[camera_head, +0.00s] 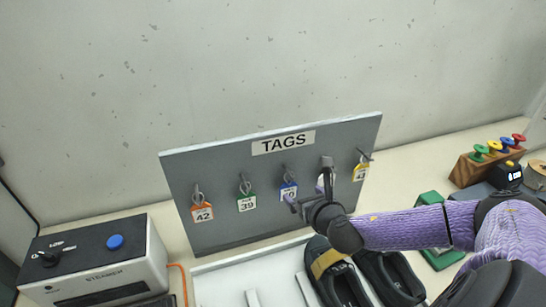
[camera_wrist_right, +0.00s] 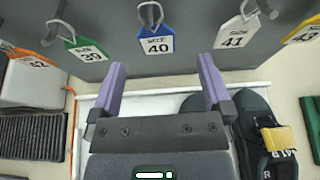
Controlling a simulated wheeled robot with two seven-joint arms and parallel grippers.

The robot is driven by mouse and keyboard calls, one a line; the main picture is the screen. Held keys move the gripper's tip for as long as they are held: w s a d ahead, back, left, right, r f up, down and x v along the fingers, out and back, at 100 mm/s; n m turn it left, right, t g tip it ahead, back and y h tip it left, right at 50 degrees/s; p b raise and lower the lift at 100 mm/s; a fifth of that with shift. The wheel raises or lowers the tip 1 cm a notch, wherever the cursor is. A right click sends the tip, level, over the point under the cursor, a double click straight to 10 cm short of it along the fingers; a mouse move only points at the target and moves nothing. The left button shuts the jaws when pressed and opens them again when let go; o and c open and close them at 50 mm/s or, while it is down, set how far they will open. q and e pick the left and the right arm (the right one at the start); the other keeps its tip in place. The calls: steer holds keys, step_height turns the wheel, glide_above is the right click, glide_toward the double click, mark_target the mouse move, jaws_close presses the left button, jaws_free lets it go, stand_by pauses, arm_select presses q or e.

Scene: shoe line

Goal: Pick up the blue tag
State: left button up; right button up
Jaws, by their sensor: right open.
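The blue tag (camera_head: 288,190) reads 40 and hangs from a hook on the grey board marked TAGS (camera_head: 228,160), between the green tag (camera_head: 246,203) and the white tag (camera_wrist_right: 238,32). In the right wrist view, the blue tag (camera_wrist_right: 157,39) hangs ahead of the fingers, near the middle. My right gripper (camera_head: 305,202) is open and empty in front of the board, close to the blue tag and apart from it. Its two purple fingers (camera_wrist_right: 160,75) are spread in the wrist view. My left gripper is not in view.
A red-orange tag (camera_head: 202,212) and a yellow tag (camera_head: 361,172) hang on the same board. Black shoes (camera_head: 340,283) lie in a white tray (camera_head: 215,276) below. A steamer box (camera_head: 95,262) stands left; a wooden stamp rack (camera_head: 482,166) stands right.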

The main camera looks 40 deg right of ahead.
mark_target(289, 186)
steer(key=x, duration=0.1)
steer(key=b+x, duration=0.1)
steer(key=x, duration=0.1)
steer(key=shift+w+a+f, duration=0.2)
steer(key=shift+w+a, duration=0.1)
steer(key=b+x, duration=0.1)
steer(key=x, duration=0.4)
steer(key=shift+f, duration=0.15)
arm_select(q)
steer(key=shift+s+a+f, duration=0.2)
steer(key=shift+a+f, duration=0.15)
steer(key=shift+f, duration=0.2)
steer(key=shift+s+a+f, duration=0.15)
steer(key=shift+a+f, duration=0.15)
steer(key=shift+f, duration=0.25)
arm_select(e)
steer(key=c, duration=1.2)
